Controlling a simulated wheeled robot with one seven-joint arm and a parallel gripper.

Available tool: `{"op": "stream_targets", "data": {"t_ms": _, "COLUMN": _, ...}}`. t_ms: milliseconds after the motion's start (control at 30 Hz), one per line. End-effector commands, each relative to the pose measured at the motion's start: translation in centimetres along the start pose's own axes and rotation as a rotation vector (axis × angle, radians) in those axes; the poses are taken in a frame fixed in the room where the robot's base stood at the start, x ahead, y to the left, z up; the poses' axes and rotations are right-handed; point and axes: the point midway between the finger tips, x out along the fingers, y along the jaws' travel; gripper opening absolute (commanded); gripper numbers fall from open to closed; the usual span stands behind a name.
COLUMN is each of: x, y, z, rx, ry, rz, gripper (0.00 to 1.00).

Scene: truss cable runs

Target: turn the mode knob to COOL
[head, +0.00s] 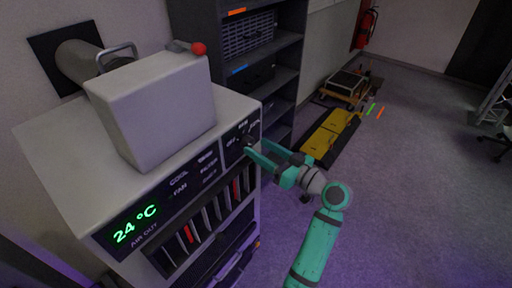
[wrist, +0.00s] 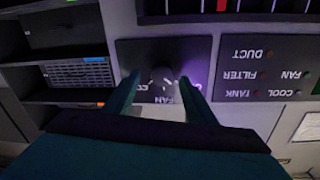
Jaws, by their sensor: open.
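The mode knob (wrist: 163,78) is a small dark round knob on a dark plate at the right end of the unit's front panel. In the wrist view, which shows the panel upside down, it sits between the two fingers of my gripper (wrist: 158,84). Lettering around it is partly covered; FAN and part of another word show. Which word the knob points at I cannot tell. In the head view my gripper (head: 256,148) is open in front of the knob plate (head: 240,140); its fingers hide part of it. Contact with the knob cannot be made out.
The grey unit has a green 24 °C display (head: 134,223), labels with small lamps, and a vent with red strips below. A grey box (head: 155,105) stands on top. A dark shelf (head: 285,60) is behind.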

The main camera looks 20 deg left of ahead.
Motion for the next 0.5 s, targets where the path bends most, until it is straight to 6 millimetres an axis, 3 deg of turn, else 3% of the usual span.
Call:
{"op": "stream_targets", "data": {"t_ms": 133, "x": 1.39, "y": -0.35, "z": 0.09, "rx": 0.0, "ry": -0.002, "rz": -0.008, "gripper": 0.51}}
{"op": "stream_targets", "data": {"t_ms": 433, "x": 1.57, "y": -0.29, "z": 0.1, "rx": 0.0, "ry": -0.002, "rz": -0.006, "gripper": 0.51}}
{"op": "stream_targets", "data": {"t_ms": 467, "x": 1.55, "y": -0.28, "z": 0.09, "rx": 0.0, "ry": -0.002, "rz": -0.006, "gripper": 0.48}}
{"op": "stream_targets", "data": {"t_ms": 500, "x": 1.53, "y": -0.27, "z": 0.09, "rx": 0.0, "ry": -0.002, "rz": -0.005, "gripper": 0.39}}
